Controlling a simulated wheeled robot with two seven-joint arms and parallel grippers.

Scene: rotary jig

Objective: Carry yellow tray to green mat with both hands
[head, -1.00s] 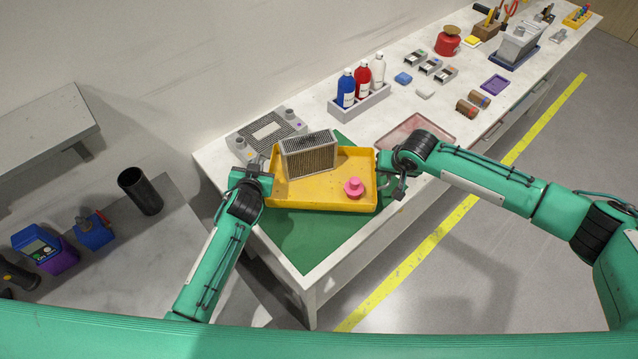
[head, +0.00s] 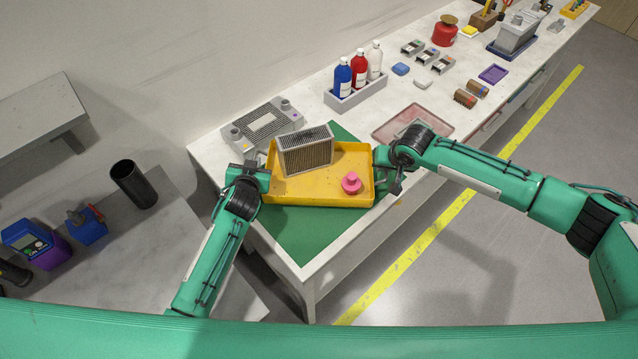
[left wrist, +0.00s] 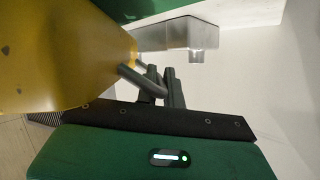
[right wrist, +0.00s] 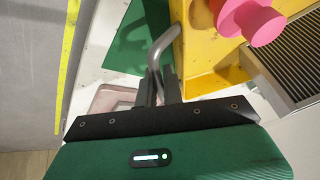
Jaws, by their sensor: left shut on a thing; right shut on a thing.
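The yellow tray (head: 320,190) is between my two grippers at the near end of the long table, over the green mat (head: 310,235). The tray carries a grey finned block (head: 305,152) and a pink knob (head: 351,182). My left gripper (head: 262,172) is shut on the tray's left handle, a grey bar that shows in the left wrist view (left wrist: 140,80). My right gripper (head: 384,168) is shut on the right handle, also a grey bar in the right wrist view (right wrist: 160,48). Whether the tray's underside touches the mat is hidden.
A grey grilled box (head: 262,125) stands just behind the tray. A bottle rack (head: 357,97) with three bottles and a pinkish shallow tray (head: 400,122) lie beyond. A side table (head: 130,240) with a black cylinder (head: 134,184) is at the left.

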